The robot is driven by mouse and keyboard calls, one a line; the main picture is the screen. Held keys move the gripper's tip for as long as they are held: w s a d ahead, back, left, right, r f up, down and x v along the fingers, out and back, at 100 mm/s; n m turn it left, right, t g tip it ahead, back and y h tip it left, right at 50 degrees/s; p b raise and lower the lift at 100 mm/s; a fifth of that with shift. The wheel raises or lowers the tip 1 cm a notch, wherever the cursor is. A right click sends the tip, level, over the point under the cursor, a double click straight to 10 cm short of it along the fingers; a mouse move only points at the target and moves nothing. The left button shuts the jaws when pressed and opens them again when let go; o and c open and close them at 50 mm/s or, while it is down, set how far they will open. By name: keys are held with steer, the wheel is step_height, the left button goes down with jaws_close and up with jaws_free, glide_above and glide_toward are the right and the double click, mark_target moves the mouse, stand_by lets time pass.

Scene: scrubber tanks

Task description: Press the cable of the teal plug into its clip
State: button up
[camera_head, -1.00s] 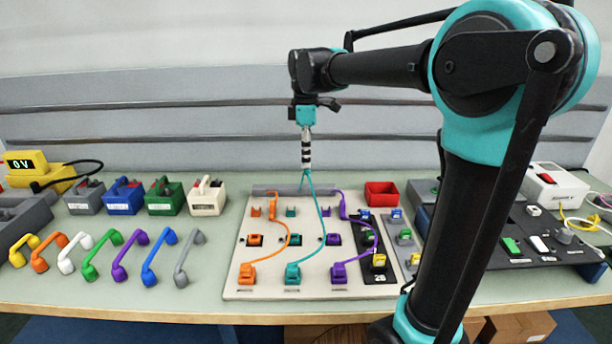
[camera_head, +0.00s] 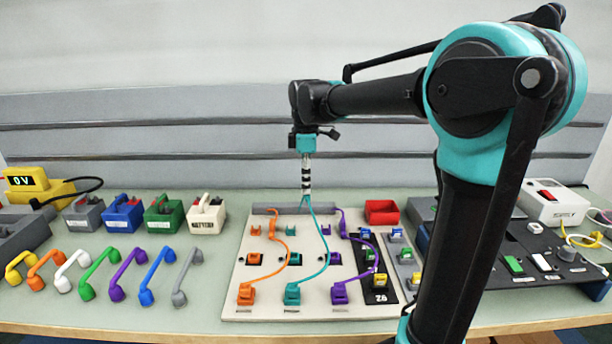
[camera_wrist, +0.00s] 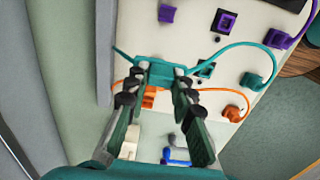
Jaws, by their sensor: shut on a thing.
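The teal plug (camera_head: 292,294) sits at the near edge of the beige board (camera_head: 239,262), between the orange and purple plugs. Its teal cable (camera_head: 326,252) bows right and rises to my gripper (camera_head: 306,200). The cable runs on past the left finger. The teal clip also shows in the head view (camera_head: 290,231).
The orange cable (camera_head: 287,256) and purple cable (camera_head: 365,240) run on either side. A grey bar (camera_head: 268,209) edges the board's far side. A red bin (camera_head: 381,211) stands behind right. Coloured handles and battery boxes (camera_head: 208,216) stand left.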

stand_by(0.3)
steer(key=shift+a+f, duration=0.2)
steer(key=shift+a, duration=0.65)
steer(key=shift+a+f, duration=0.15)
steer(key=shift+a, duration=0.75)
steer(key=shift+a+f, duration=0.2)
steer(key=shift+a, duration=0.65)
steer(key=shift+f, duration=0.1)
steer(key=shift+f, duration=4.95)
steer(key=shift+f, duration=0.25)
steer(key=shift+f, duration=0.35)
steer(key=shift+f, duration=0.35)
